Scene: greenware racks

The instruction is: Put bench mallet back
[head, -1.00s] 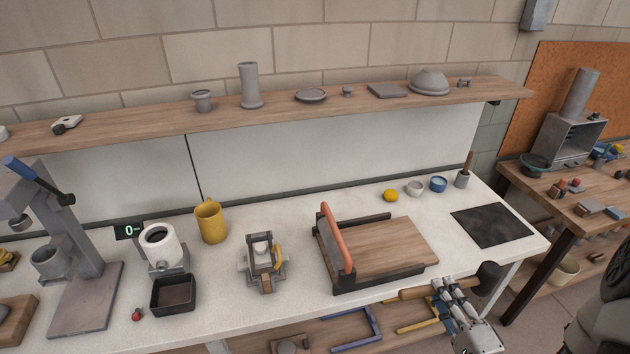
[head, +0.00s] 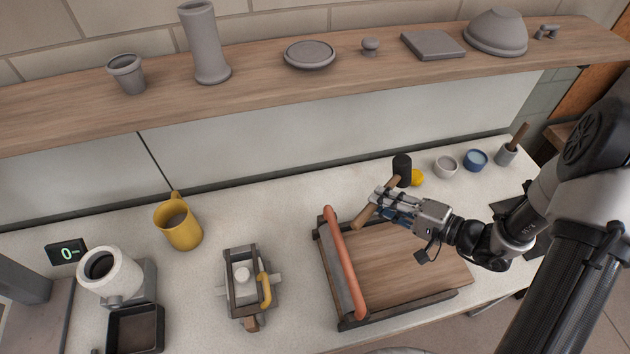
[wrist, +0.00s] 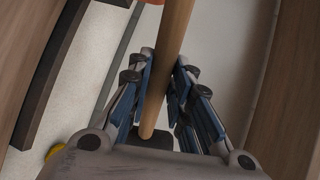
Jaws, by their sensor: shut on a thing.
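The bench mallet has a wooden handle (head: 368,214) and a black head (head: 402,170). My gripper (head: 384,204) is shut on its handle and holds it above the far edge of the wooden board. The head points up and to the right in the head view, toward the wall. In the wrist view the handle (wrist: 176,40) passes between the two fingers of my gripper (wrist: 162,92). The mallet's head is mostly hidden in the wrist view.
A yellow mug (head: 180,228) and a clamp-like fixture (head: 247,282) stand left. Small bowls (head: 446,166) stand at the back right. A shelf (head: 270,82) of grey pots runs above. The bench's middle back is clear.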

